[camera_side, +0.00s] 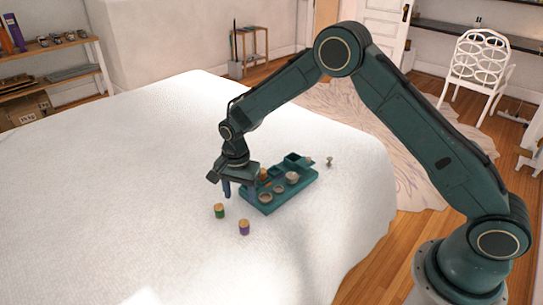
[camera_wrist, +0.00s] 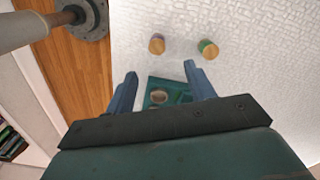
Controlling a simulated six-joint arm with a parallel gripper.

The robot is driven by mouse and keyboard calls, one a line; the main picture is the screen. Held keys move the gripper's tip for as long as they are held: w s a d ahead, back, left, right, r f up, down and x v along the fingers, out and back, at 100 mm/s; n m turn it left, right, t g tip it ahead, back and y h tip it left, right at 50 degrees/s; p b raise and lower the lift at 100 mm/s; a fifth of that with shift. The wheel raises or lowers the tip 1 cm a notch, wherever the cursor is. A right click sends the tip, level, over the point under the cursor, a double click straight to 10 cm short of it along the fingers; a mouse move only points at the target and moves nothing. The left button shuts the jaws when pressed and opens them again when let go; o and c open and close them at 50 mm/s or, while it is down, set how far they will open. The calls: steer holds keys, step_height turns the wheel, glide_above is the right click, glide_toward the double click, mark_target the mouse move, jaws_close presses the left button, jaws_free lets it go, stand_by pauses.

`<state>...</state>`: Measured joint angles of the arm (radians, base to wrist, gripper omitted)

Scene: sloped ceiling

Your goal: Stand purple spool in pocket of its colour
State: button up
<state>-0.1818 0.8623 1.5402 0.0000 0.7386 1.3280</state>
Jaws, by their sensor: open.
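The purple spool (camera_side: 244,228) stands upright on the white bed cover, with a tan top. It also shows in the wrist view (camera_wrist: 156,45). A teal tray (camera_side: 290,203) with round cups and square pockets lies behind it, to the right. Part of the tray (camera_wrist: 152,82) shows between my fingers in the wrist view. The pocket colours are too small to tell. My gripper (camera_side: 227,189) is open above the bed at the tray's left end, apart from the purple spool. Its two blue fingers (camera_wrist: 159,70) have nothing between them.
A green spool (camera_side: 219,211) stands left of the purple one. A small grey object (camera_side: 329,161) is right of the tray, near the bed's edge. The bed (camera_side: 110,190) is clear on the left. A white chair (camera_side: 478,62) and shelves (camera_side: 55,60) stand farther off.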

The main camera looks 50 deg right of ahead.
mark_target(244, 222)
step_height(244, 222, down, 7)
steer(key=shift+r, duration=0.1)
stand_by(0.3)
steer(key=shift+s+d+f, duration=0.1)
steer(key=shift+s+f, duration=0.05)
steer(key=shift+f, duration=1.2)
steer(key=shift+s+d+f, duration=0.1)
steer(key=shift+f, duration=1.2)
steer(key=c, duration=1)
